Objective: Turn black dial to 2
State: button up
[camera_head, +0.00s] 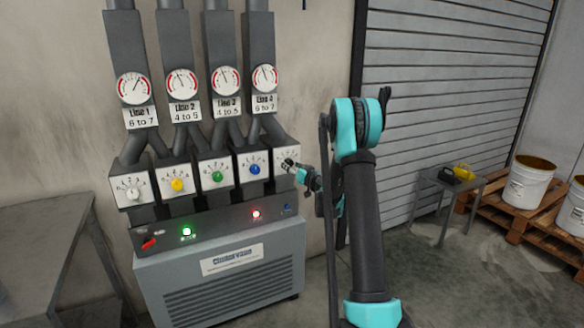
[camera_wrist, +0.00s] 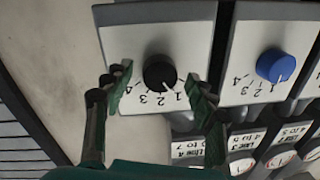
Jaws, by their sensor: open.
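The black dial (camera_wrist: 160,72) sits on a white plate with printed numbers 1 to 4, shown upside down in the wrist view. Its pale pointer mark appears turned toward the 1 end of the scale. In the head view the black dial is at the right end of the dial row, partly covered by my gripper (camera_head: 292,165). In the wrist view my gripper (camera_wrist: 158,76) is open, with one finger on each side of the dial and gaps visible between. Whether a finger touches the dial cannot be told.
The blue dial (camera_head: 255,169) is beside it, then green (camera_head: 217,176), yellow (camera_head: 177,184) and white (camera_head: 133,193) dials. Below are a green lamp (camera_head: 186,232), a red lamp (camera_head: 256,214) and a red switch (camera_head: 150,243). A grey table (camera_head: 40,235) stands left.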

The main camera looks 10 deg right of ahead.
jog(key=c, duration=1.2)
jog(key=shift+o, duration=0.2)
jog(key=shift+m, duration=2.9)
jog(key=o, duration=1.2)
jog(key=shift+c, duration=0.2)
